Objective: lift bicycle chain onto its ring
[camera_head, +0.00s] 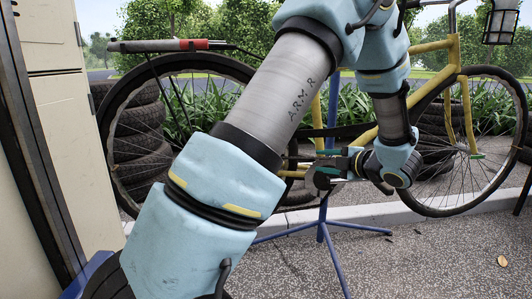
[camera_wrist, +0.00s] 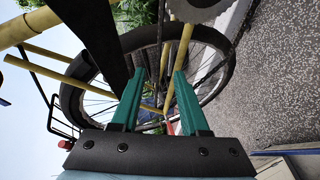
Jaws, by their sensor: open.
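A yellow bicycle (camera_head: 440,50) is held up on a blue stand (camera_head: 322,225). Its grey toothed ring (camera_head: 318,179) is low on the frame beside my gripper, and part of a round dark ring (camera_wrist: 196,8) shows at the top of the wrist view. A thin dark strand (camera_wrist: 161,40), which looks like the chain, runs from near that ring toward the wheel. My gripper (camera_head: 322,160) is open, with its green fingers pointing at the bicycle. In the wrist view the fingers (camera_wrist: 159,74) are apart, with the strand seen between them. I cannot tell whether they touch it.
The spoked wheel (camera_wrist: 205,65) lies beyond the fingers. Stacked tyres (camera_head: 140,140) stand behind the bicycle at left, and a beige cabinet (camera_head: 75,120) is at the left edge. A curb (camera_head: 375,214) runs behind the stand. Speckled pavement (camera_head: 430,260) is free at right.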

